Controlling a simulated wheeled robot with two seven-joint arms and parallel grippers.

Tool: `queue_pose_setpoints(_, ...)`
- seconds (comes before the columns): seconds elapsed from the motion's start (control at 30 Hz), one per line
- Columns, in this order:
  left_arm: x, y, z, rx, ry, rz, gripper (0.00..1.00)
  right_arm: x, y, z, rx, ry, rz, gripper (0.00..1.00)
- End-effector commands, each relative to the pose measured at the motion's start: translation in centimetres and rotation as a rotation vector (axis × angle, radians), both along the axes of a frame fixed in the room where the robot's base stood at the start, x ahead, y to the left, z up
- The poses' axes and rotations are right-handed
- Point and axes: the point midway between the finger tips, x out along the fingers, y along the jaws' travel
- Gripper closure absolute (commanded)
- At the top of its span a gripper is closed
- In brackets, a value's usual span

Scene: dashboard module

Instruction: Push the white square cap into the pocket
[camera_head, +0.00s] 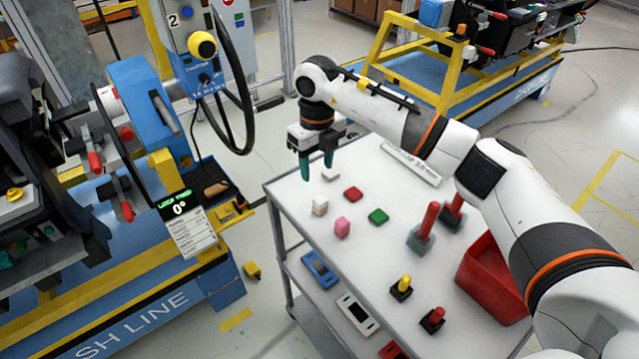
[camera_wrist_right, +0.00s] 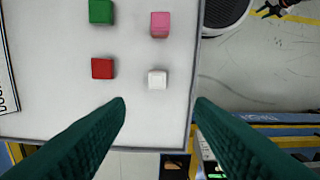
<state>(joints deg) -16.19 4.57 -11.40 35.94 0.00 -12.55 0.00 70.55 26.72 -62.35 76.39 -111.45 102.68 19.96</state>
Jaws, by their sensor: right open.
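A small white square block, the white cap (camera_head: 320,207), lies on the white cart top near its left edge. It also shows in the wrist view (camera_wrist_right: 157,79), just beyond the gap between my fingertips. My right gripper (camera_head: 316,173) is open and empty, fingers pointing down above the far left corner of the cart. It is apart from the cap, on its far side. The dashboard module (camera_head: 35,150) stands at the left on a blue line. I cannot make out the pocket. My left gripper is not in view.
Near the cap lie a red block (camera_head: 353,194), a pink block (camera_head: 342,228) and a green block (camera_head: 378,216). Red-handled and yellow-topped parts and a red bin (camera_head: 492,281) stand further right. A pale flat piece (camera_head: 330,174) shows under my gripper. A gap of floor separates cart and line.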

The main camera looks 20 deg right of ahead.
Motion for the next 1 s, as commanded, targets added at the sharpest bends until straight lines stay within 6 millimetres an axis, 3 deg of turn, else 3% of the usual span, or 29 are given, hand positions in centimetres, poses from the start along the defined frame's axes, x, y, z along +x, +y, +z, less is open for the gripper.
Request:
queue_pose_setpoints(0.1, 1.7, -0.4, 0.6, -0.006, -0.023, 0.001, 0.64, 0.0, -0.3, -0.8, -0.012, 0.006, -0.004, 0.51)
queue_pose_setpoints(0.17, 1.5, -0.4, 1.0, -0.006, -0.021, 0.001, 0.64, -0.1, -0.3, -1.7, -0.014, 0.007, -0.003, 0.51)
queue_pose_setpoints(0.4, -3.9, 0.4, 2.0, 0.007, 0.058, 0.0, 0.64, -0.1, -0.2, -5.6, -0.01, 0.006, -0.002, 0.51)
queue_pose_setpoints(0.5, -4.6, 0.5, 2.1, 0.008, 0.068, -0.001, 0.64, -0.1, -0.3, -6.4, -0.009, 0.004, -0.002, 0.51)
queue_pose_setpoints(0.67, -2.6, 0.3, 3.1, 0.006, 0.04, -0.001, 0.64, -0.1, -0.5, -7.7, -0.01, 0.006, -0.003, 0.51)
queue_pose_setpoints(0.8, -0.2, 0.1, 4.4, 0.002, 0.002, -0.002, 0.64, -0.1, -0.8, -9.9, -0.009, 0.006, -0.002, 0.51)
queue_pose_setpoints(1.0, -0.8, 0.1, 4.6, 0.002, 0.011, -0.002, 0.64, 0.0, -0.8, -11.8, -0.009, 0.003, -0.002, 0.51)
